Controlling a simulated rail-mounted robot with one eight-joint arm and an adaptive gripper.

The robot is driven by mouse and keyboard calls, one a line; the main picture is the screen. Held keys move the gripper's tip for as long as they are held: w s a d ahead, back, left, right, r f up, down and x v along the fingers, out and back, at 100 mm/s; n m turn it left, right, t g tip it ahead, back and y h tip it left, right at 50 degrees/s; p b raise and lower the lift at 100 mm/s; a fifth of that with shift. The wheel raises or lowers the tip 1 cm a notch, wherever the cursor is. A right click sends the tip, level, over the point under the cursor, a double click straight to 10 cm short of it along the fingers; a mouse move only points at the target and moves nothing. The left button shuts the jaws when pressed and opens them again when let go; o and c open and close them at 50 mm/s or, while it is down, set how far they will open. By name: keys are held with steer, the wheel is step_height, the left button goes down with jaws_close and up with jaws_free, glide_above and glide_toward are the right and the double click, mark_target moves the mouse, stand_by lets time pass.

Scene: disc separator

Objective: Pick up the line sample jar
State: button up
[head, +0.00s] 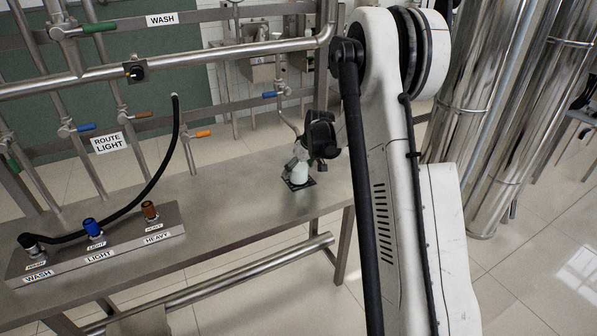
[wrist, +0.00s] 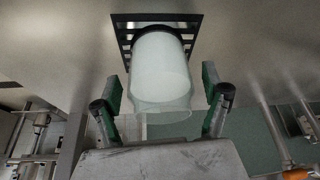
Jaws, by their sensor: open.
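The line sample jar (head: 300,174) is a pale, translucent jar standing on a small black grate (head: 301,185) on the steel bench. In the wrist view the jar (wrist: 160,75) fills the middle, its dark-ringed end against the slotted black grate (wrist: 122,38). My gripper (wrist: 162,88) is open, with one green-padded finger on each side of the jar and a visible gap to each. In the head view my gripper (head: 297,163) is close at the jar and partly hides it.
The steel bench (head: 235,185) is mostly clear left of the jar. A block (head: 110,245) with WASH, LIGHT and HEAVY ports and a black hose (head: 160,175) stands at the left. Pipes with coloured valves (head: 270,94) rise behind. Large steel columns (head: 480,110) stand at the right.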

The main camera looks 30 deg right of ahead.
steer(key=c, duration=1.4)
steer(key=shift+c, duration=0.2)
